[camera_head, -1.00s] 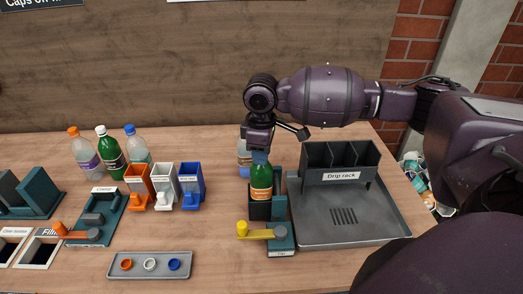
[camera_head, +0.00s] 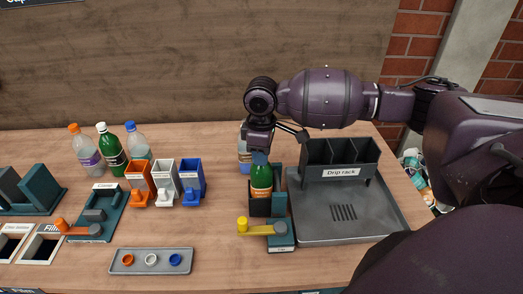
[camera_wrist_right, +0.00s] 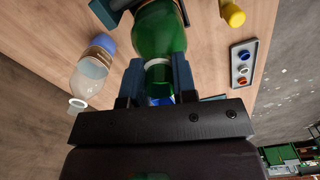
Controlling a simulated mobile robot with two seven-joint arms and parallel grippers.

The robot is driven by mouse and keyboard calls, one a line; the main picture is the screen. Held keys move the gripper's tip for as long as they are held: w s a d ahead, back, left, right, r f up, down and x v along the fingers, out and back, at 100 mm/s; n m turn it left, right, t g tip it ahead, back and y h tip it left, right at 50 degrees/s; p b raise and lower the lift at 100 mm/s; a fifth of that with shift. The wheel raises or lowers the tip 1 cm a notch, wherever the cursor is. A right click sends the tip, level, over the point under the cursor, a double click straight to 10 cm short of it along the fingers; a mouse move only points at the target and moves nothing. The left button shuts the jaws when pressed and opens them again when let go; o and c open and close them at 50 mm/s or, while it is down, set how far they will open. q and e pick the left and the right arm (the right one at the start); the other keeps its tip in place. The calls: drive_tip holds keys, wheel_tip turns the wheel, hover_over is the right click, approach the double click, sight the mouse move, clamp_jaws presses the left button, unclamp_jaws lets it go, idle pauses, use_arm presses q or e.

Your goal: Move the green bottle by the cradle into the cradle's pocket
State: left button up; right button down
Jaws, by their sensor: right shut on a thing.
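The green bottle (camera_head: 261,178) with an orange label is upright at the dark cradle (camera_head: 281,226), which has a yellow lever (camera_head: 256,229). The bottle's lower end is hidden by the cradle's black block (camera_head: 260,206) and appears to be inside its pocket. My right gripper (camera_head: 260,156) points down from above and is shut on the bottle's upper part. In the right wrist view the two fingers (camera_wrist_right: 158,78) stand on either side of the green bottle's neck (camera_wrist_right: 158,45). My left gripper is not in view.
A clear bottle (camera_head: 243,158) stands just behind the cradle. It also shows in the wrist view (camera_wrist_right: 92,70). The drip rack (camera_head: 341,158) and its grey tray (camera_head: 380,222) are close on the right. Bins (camera_head: 164,185) and a cap tray (camera_head: 150,270) are left.

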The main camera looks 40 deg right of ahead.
drive_tip(key=shift+f, duration=0.15)
drive_tip(key=c, duration=0.8)
unclamp_jaws()
wheel_tip(320, 180, up, 11)
drive_tip(key=shift+f, duration=0.1)
